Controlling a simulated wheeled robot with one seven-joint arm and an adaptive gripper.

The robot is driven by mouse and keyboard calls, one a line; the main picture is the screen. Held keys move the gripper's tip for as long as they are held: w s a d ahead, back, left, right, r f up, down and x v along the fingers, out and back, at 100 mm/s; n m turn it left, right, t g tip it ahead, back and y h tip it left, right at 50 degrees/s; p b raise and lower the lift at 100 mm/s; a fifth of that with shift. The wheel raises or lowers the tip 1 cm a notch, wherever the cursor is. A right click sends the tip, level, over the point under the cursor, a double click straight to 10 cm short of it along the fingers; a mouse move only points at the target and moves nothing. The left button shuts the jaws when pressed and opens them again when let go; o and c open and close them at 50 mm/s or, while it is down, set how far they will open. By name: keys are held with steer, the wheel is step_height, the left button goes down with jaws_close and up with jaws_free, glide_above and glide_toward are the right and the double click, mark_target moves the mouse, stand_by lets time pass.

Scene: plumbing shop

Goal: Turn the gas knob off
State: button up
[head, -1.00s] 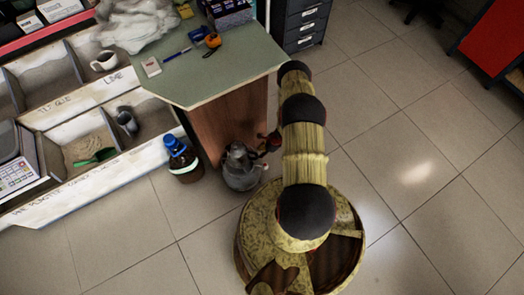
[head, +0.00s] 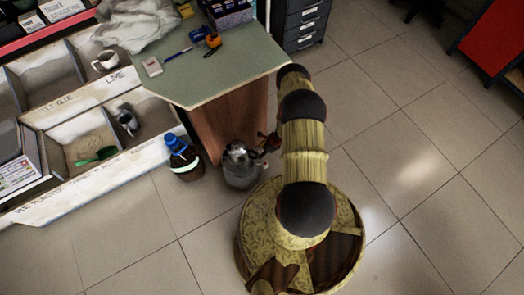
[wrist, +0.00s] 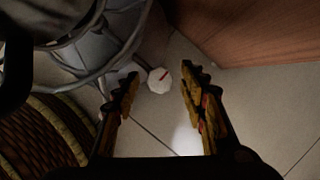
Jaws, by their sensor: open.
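My gripper (wrist: 160,74) is open, one finger to the left and one to the right of the knob in the picture. The knob appears in the gap near the fingertips, and I see no finger closed on it. I cannot tell the depth between them. In the head view the knob is not clear.
A wooden counter side (wrist: 250,30) rises close at the right of the wrist view. A green-topped counter (head: 230,68) stands behind the tank in the head view. A blue-capped bottle (head: 183,158) stands left of the tank. Tiled floor (head: 400,150) is free to the right.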

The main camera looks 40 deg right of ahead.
steer(key=v, duration=1.2)
stand_by(0.5)
